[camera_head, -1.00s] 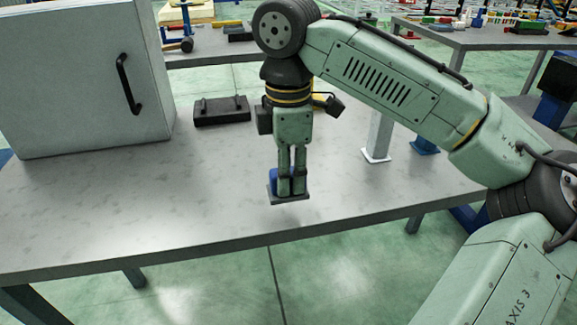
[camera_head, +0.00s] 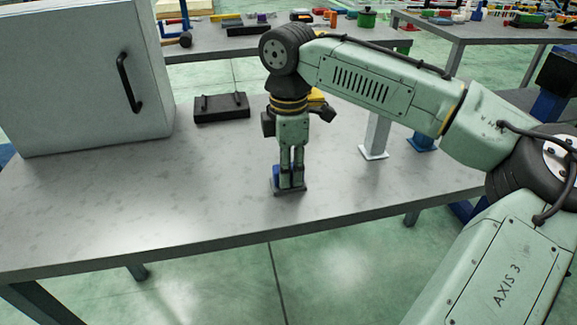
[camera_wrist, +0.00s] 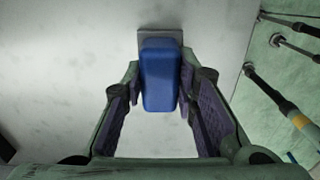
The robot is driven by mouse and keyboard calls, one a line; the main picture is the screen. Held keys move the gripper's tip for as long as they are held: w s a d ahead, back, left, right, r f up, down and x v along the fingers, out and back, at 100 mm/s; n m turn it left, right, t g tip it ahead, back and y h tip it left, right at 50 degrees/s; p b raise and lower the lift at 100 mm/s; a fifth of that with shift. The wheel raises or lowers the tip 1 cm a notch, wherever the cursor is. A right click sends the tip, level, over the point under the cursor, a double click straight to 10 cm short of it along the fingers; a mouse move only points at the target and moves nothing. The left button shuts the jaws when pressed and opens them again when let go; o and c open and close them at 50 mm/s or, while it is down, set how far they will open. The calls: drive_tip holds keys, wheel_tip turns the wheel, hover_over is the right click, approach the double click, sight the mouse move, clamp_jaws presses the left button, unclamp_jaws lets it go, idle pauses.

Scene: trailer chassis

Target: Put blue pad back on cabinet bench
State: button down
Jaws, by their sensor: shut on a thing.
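The blue pad (camera_wrist: 160,75) is a rounded blue block with a grey plate (camera_wrist: 160,35) at its far end. In the wrist view it sits between the two fingers of my gripper (camera_wrist: 159,88), which is shut on it. In the head view my gripper (camera_head: 291,171) points straight down, and the fingers hide part of the pad (camera_head: 283,178). The plate is lowest, at or just above the top of the grey cabinet bench (camera_head: 190,190); I cannot tell whether it touches.
A white cabinet (camera_head: 75,80) with a black handle stands on the bench at left. A black handled block (camera_head: 221,107) lies behind my gripper. A white post (camera_head: 376,135) and a blue post (camera_head: 421,140) stand to its right.

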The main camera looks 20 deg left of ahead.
drive_tip(key=c, duration=1.3)
unclamp_jaws()
drive_tip(key=shift+f, duration=0.1)
wheel_tip(320, 180, up, 12)
drive_tip(key=shift+r+b, duration=0.15)
drive_tip(key=shift+b, duration=0.15)
drive_tip(key=shift+a, duration=0.1)
